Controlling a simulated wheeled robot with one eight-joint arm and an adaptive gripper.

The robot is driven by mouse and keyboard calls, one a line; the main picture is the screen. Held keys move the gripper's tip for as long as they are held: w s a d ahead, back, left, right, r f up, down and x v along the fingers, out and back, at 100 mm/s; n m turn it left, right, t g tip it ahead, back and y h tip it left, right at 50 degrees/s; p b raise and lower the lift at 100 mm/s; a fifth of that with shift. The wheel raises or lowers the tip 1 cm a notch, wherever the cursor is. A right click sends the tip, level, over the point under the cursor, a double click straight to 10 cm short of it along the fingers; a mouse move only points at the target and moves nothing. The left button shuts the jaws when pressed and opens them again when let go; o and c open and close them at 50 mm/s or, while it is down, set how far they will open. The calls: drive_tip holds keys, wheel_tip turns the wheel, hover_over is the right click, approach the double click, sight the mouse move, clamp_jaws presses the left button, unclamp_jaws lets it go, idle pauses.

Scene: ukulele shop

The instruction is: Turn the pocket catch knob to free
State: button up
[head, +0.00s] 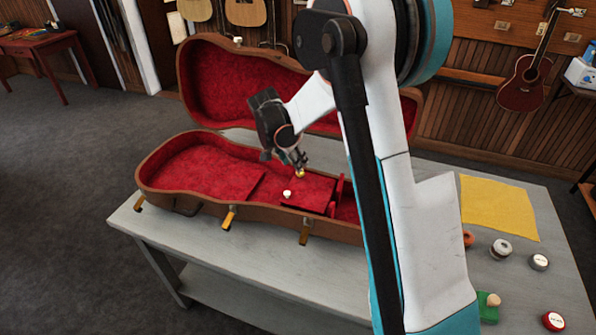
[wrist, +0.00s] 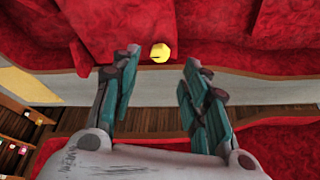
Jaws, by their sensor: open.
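The brown guitar case (head: 228,222) lies open on the bench, lined in red. In its neck end is a red pocket lid (head: 312,195). A small yellow knob (head: 300,174) sits at the lid's far edge; it also shows in the wrist view (wrist: 160,52), with a dark mark on its face. A white knob (head: 287,193) is on the near side of the lid. My gripper (head: 289,160) is open and empty, just above the yellow knob. In the wrist view my fingertips (wrist: 160,65) are on either side of the yellow knob, with gaps; contact is not visible.
The raised case lid (head: 230,85) stands behind my gripper. Brass latches (head: 229,218) stick out along the case's front. A yellow cloth (head: 498,207) and several small pots and tins lie on the bench (head: 400,290) at right. My arm hides part of the case.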

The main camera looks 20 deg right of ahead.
drive_tip(key=b+x, duration=0.1)
drive_tip(key=x, duration=0.4)
drive_tip(key=shift+d+f, duration=0.15)
drive_tip(key=shift+f, duration=0.25)
clamp_jaws()
